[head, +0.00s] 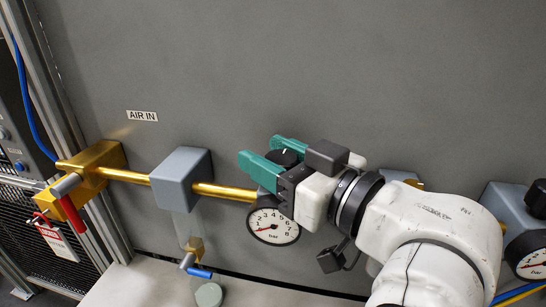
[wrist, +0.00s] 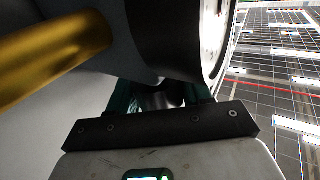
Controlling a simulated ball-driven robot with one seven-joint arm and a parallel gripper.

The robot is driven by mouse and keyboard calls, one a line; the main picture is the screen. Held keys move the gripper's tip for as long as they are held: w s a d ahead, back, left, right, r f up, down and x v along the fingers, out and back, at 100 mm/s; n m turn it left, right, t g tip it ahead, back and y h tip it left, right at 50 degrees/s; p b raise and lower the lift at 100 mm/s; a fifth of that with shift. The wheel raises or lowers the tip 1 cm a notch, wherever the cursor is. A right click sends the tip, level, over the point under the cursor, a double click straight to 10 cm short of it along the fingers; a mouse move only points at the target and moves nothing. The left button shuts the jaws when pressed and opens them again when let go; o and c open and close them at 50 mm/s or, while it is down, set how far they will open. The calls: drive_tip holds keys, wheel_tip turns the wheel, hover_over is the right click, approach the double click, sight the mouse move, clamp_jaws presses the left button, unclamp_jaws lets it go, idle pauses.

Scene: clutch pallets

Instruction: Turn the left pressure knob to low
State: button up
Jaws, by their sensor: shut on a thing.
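The left pressure knob (head: 287,157) is black and sits on the left regulator, above its round gauge (head: 273,226). My gripper (head: 261,150) has green fingers. They are shut on the knob, one on either side, and my gripper's body covers part of the regulator. The gauge has a white face marked in bar, with a red needle toward the lower left at the low numbers. In the wrist view the gauge (wrist: 207,40) shows nearly edge-on, close above my gripper (wrist: 162,95). The knob is hard to make out there, and its marking cannot be read.
A brass pipe (head: 225,192) runs from a grey block (head: 182,179) to the regulator. At the left are a brass valve (head: 90,168) with a red handle and a hanging tag (head: 60,242). A second gauge (head: 530,255) is at the right. The panel above is clear.

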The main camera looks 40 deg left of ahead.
drive_tip(key=shift+f+n+g+b, duration=0.15)
drive_tip(key=shift+n+g+b, duration=0.25)
drive_tip(key=shift+g+b, duration=0.25)
drive_tip(key=shift+s+g, duration=0.1)
drive_tip(key=shift+g, duration=0.25)
drive_tip(key=o, duration=1)
drive_tip(key=d+b, duration=0.1)
drive_tip(key=d, duration=0.2)
drive_tip(key=d+b, duration=0.1)
drive_tip(key=d, duration=0.3)
drive_tip(key=w+d+b, duration=0.1)
drive_tip(key=d, duration=0.2)
drive_tip(key=shift+d, duration=0.4)
